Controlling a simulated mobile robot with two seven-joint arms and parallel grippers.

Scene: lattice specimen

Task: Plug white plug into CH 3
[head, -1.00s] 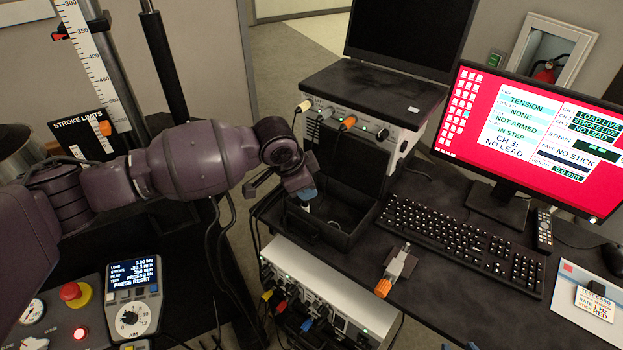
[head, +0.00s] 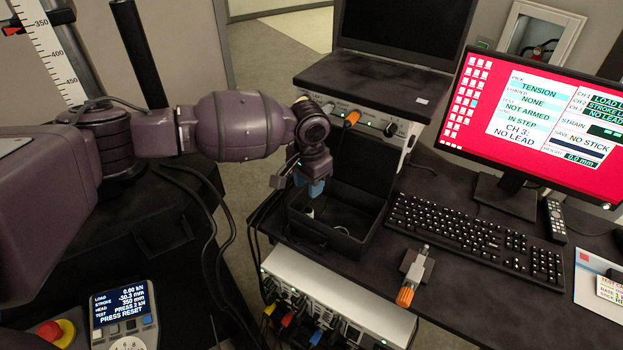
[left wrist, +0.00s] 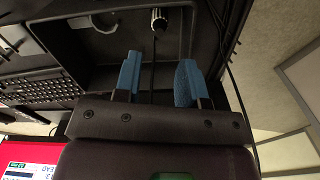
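My left gripper (head: 314,188) hangs at the black open tray (head: 346,242), fingers pointing down. In the left wrist view its blue fingers (left wrist: 159,80) are apart with no plug between them. A pale-ended plug (left wrist: 158,20) with a dark cable lies ahead of the fingers, apart from them; a small white shape (head: 309,212), likely this plug, shows below the gripper in the head view. CH 3 is not legible there.
A monitor (head: 552,125) reads "CH 3: NO LEAD". A keyboard (head: 470,235) and an orange-handled tool (head: 412,275) are on the desk to the right. A lower unit (head: 340,300) carries several coloured plugs. Cables hang left of the tray.

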